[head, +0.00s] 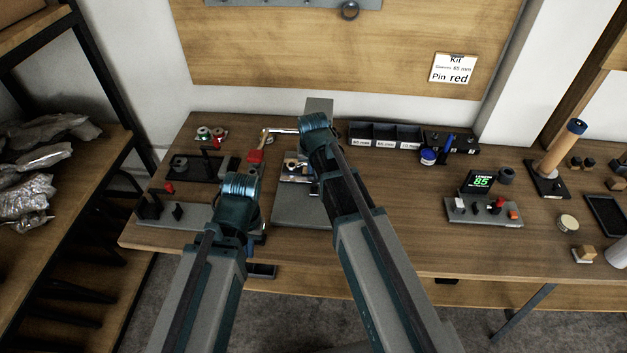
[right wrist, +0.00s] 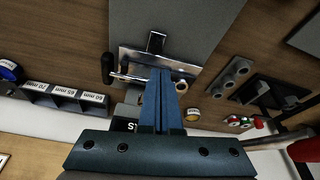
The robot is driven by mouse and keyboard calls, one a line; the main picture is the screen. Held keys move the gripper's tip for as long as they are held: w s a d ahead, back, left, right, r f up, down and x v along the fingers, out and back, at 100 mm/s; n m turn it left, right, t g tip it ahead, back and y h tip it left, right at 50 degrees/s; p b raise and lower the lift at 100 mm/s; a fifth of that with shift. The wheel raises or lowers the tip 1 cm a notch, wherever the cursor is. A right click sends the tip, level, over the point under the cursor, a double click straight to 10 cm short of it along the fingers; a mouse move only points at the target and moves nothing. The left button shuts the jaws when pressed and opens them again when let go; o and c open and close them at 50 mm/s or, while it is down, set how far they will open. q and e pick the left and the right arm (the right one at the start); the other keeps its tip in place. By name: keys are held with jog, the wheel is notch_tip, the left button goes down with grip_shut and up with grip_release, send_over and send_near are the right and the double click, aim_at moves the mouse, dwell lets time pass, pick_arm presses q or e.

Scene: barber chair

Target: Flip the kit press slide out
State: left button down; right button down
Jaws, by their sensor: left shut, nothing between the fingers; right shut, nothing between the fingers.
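The kit press has a grey base plate (head: 290,212), which also fills the top of the right wrist view (right wrist: 195,22). Its shiny metal slide (right wrist: 136,60) carries a black block and a side rod with a black knob (right wrist: 109,72). In the head view the slide (head: 294,171) is partly covered by my right arm. My right gripper (right wrist: 163,74) is shut and empty, its fingertips over the slide's near edge; contact is unclear.
A display reading 85 (head: 481,181) stands farther right. Black fixtures (head: 190,168) crowd the left. Bare wood (head: 400,215) lies right of my right arm.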

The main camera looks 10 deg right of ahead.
jog(key=shift+w+d, duration=0.5)
jog(key=shift+w, duration=0.2)
jog(key=b+x, duration=0.9)
jog(key=x, duration=0.1)
jog(key=shift+b, duration=0.3)
